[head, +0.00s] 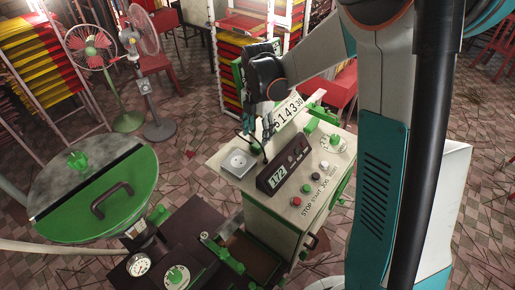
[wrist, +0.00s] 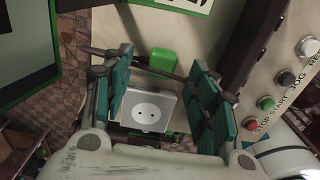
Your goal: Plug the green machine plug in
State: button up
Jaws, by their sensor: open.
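A pale square socket (head: 238,162) with a round face lies at the left end of the machine's top. In the wrist view the socket (wrist: 152,106) shows two holes and sits between my fingers. A small green block (wrist: 163,64), possibly the plug, stands just beyond it on the pale surface; no prongs show. My gripper (head: 257,129) is over that end of the machine and hides the block in the head view. Its teal-padded fingers (wrist: 160,90) are spread wide, with nothing visibly clamped. I cannot tell its exact height.
A dark display box (head: 285,173) and several buttons (head: 307,187) stand beside the socket. A number board (head: 287,112) rises behind. A round green-lidded drum (head: 95,190) is at left. Two fans (head: 140,40) and racks stand farther back.

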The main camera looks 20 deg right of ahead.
aim_at(257, 144)
jog(key=f, duration=0.4)
jog(key=shift+s+a+b, duration=0.2)
jog(key=shift+s+b, duration=0.1)
jog(key=shift+s, duration=0.1)
jog(key=shift+f, duration=0.6)
jog(key=c, duration=1.1)
